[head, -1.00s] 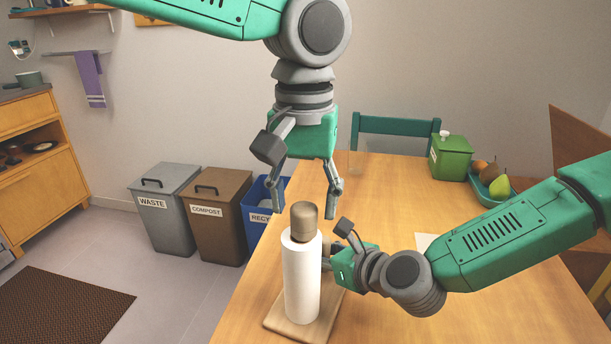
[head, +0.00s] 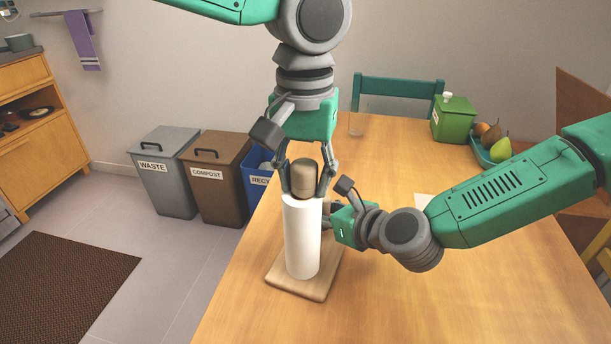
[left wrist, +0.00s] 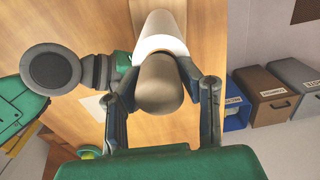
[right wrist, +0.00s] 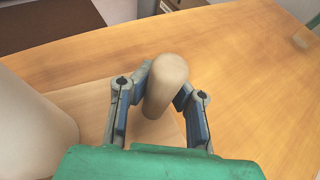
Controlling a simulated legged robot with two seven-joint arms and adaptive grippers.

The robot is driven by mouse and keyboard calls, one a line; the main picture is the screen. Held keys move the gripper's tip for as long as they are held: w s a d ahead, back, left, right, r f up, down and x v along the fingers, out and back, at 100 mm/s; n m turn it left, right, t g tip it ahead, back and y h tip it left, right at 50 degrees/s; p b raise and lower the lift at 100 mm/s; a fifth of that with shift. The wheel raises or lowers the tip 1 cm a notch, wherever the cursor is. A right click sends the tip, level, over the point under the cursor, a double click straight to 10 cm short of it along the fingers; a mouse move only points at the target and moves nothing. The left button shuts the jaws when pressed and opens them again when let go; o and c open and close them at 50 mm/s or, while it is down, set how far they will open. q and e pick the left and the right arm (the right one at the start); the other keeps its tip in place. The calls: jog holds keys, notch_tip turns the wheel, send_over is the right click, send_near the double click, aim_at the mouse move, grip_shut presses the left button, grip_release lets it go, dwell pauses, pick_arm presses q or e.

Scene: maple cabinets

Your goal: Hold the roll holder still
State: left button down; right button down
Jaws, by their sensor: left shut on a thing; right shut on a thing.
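The roll holder has a wooden base (head: 310,284), a white paper roll (head: 302,238) standing upright on it, and a rounded wooden knob (head: 305,178) on top. My left gripper (head: 306,186) comes down from above and is shut on the knob, one finger on each side; the left wrist view also shows the knob (left wrist: 160,85) between the fingers. My right gripper (head: 330,213) is beside the roll, partly hidden behind it. In the right wrist view it is shut on a short rounded side post (right wrist: 165,85), with the roll (right wrist: 30,135) to the left.
The table (head: 400,185) holds a clear glass (head: 357,124), a green box (head: 453,120) and a fruit tray (head: 482,152) farther back. Waste (head: 165,170), compost (head: 220,180) and recycling (head: 256,180) bins stand on the floor to the left. Bare tabletop lies in front.

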pick_arm(q)
jog(key=m, duration=0.5)
jog(key=shift+m, duration=0.4)
pick_arm(e)
jog(key=shift+f, duration=0.1)
pick_arm(q)
jog(key=m, duration=0.5)
jog(key=shift+m, duration=0.3)
jog(key=c, duration=1)
grip_release()
notch_tip(320, 180, up, 12)
jog(key=shift+w+d+f, duration=0.1)
pick_arm(e)
jog(key=c, duration=1.6)
grip_release()
